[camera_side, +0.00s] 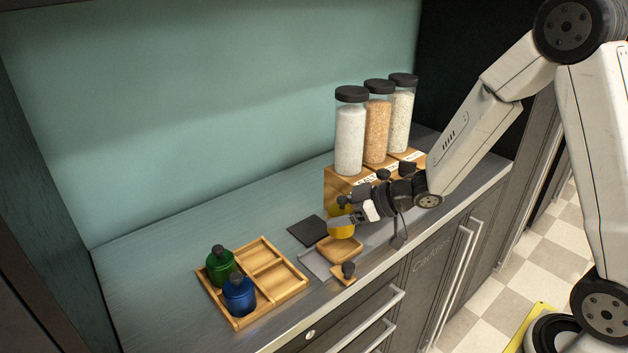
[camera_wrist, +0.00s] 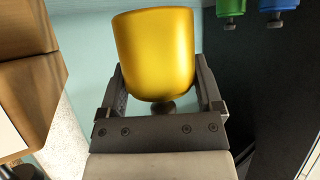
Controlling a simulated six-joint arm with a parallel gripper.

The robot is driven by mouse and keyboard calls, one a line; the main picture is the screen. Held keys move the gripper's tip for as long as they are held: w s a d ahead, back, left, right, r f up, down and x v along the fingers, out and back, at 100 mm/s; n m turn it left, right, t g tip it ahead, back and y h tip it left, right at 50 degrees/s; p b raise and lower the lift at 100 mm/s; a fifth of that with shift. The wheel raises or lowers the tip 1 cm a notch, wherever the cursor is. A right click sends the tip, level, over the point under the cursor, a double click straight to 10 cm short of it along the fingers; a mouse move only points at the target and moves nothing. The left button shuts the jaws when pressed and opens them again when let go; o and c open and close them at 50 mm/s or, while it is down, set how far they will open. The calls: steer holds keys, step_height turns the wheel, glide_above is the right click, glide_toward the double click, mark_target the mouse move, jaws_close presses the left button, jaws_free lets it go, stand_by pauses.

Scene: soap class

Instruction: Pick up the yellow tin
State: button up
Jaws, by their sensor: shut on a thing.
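The yellow tin (camera_side: 342,230) has rounded sides and a dark knob on top. My gripper (camera_side: 345,219) is shut on it from the right side, with the tin upright, just above or at a small wooden tray (camera_side: 340,250); I cannot tell whether they touch. In the wrist view the yellow tin (camera_wrist: 153,50) fills the space between the two fingers of my gripper (camera_wrist: 158,85), and its dark knob points to the bottom of the picture. The finger contact in the side view is partly hidden.
A divided wooden tray (camera_side: 290,290) at left holds a green tin (camera_side: 221,266) and a blue tin (camera_side: 239,296). Three tall jars (camera_side: 376,135) stand on a wooden box (camera_side: 333,180) behind my gripper. A dark square pad (camera_side: 307,231) lies left of the yellow tin.

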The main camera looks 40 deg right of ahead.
mark_target(342, 198)
steer(key=shift+r, duration=2.2)
